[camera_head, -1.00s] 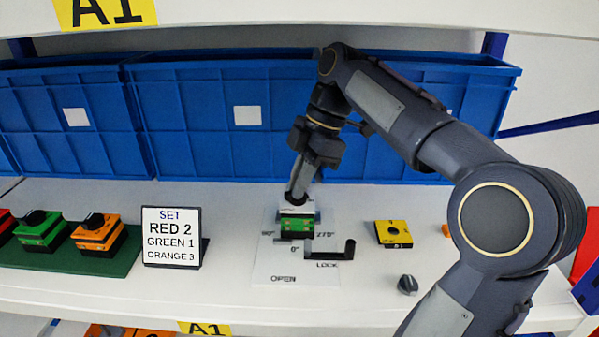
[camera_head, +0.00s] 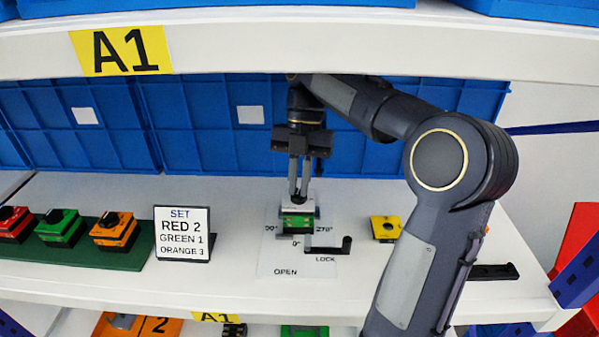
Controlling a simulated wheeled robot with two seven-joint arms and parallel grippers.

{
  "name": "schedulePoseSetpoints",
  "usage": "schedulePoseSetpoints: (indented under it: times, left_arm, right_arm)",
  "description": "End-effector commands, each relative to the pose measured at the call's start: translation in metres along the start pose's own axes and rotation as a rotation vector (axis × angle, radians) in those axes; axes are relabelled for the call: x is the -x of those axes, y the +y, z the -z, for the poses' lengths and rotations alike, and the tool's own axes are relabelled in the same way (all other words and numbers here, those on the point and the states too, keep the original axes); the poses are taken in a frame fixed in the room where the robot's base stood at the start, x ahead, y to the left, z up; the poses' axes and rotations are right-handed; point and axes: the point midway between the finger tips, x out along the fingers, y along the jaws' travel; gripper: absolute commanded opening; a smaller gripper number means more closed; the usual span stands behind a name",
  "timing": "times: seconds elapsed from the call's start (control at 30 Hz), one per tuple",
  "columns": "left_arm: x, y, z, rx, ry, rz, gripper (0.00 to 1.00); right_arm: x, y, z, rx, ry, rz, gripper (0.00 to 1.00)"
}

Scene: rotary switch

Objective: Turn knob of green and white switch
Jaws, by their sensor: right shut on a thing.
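The green and white switch (camera_head: 297,220) stands on the white shelf, on a printed sheet marked with degrees, OPEN and LOCK. My right gripper (camera_head: 299,196) points straight down from above it. Its two fingers are shut on the dark knob (camera_head: 299,199) on top of the switch. The fingers partly hide the knob, so its exact angle is hard to tell. My left gripper is not in view.
A yellow block (camera_head: 386,228) sits to the right. A sign (camera_head: 182,233) and a green mat (camera_head: 75,252) with red, green and orange switches are left. Blue bins (camera_head: 210,120) stand behind.

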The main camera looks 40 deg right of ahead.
Motion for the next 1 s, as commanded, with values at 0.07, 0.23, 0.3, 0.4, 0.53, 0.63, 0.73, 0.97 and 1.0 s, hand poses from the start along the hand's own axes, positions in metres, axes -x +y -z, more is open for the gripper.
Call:
schedulePoseSetpoints:
  times: [0.07,0.23,0.3,0.4,0.53,0.63,0.73,0.97,1.0]
  left_arm:
    - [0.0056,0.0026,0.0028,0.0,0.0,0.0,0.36]
    - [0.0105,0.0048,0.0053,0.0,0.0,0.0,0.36]
    - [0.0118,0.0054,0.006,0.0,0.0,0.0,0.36]
    - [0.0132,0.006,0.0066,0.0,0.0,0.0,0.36]
    - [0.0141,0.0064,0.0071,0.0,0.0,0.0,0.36]
    - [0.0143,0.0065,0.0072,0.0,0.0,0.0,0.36]
    - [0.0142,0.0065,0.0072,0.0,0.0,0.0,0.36]
    - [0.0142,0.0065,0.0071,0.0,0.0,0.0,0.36]
    - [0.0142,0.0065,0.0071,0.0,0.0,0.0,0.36]
  right_arm:
    - [0.0026,0.0006,0.0013,0.049,0.001,0.02,0.0]
    - [0.0019,0.0008,0.0008,0.132,0.0,0.054,0.0]
    - [0.0017,0.0008,0.0006,0.158,-0.001,0.065,0.0]
    - [0.0013,0.0009,0.0005,0.185,-0.001,0.076,0.0]
    - [0.0009,0.001,0.0004,0.205,-0.001,0.083,0.0]
    - [0.0006,0.001,0.0003,0.213,-0.001,0.086,0.0]
    - [0.0004,0.001,0.0002,0.215,-0.001,0.087,0.0]
    - [0.0002,0.001,0.0001,0.214,-0.001,0.087,0.0]
    - [0.0002,0.001,0.0001,0.214,-0.001,0.087,0.12]
